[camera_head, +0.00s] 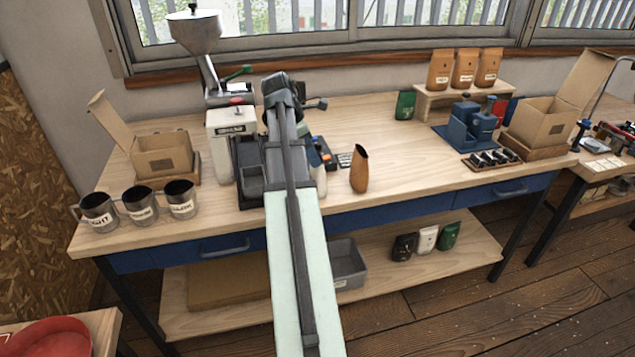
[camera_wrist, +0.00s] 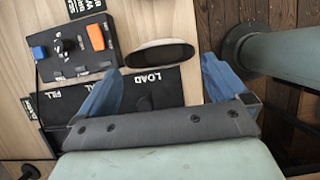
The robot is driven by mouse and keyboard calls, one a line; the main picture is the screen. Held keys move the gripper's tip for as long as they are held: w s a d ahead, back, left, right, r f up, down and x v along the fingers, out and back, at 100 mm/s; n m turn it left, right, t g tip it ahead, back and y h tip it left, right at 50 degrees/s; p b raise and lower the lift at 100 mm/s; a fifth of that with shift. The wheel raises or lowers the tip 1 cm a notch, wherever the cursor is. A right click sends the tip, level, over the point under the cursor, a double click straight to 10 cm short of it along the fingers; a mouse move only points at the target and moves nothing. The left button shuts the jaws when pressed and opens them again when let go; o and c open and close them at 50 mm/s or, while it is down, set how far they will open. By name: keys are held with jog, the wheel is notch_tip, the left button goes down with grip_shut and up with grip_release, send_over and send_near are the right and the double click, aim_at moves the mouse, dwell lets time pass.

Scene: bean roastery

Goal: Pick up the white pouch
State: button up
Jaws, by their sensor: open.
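The white pouch (camera_head: 427,239) stands on the lower shelf under the table, between a black pouch (camera_head: 404,247) and a green pouch (camera_head: 449,236). It is well to the right of and below my gripper. My gripper (camera_wrist: 160,85) has its blue fingers spread apart with nothing held between them. It is above the table, over a dark mat (camera_wrist: 165,85) marked LOAD and FILL. In the head view the fingers are mostly hidden behind my arm.
A brown upright pouch (camera_head: 360,170) stands near the table's front edge. A control box (camera_wrist: 75,52) with blue and orange buttons is beside the mat. A grey bin (camera_head: 346,266) is left of the shelf pouches. The blue-fronted tabletop (camera_head: 420,160) overhangs the shelf.

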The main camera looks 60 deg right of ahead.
aim_at(317, 175)
jog(key=shift+x, duration=2.7)
jog(key=shift+s+d+r, duration=0.1)
jog(key=shift+s, duration=0.05)
jog(key=shift+c, duration=0.4)
jog(key=c, duration=0.9)
jog(key=shift+o, duration=0.2)
jog(key=shift+r, duration=0.1)
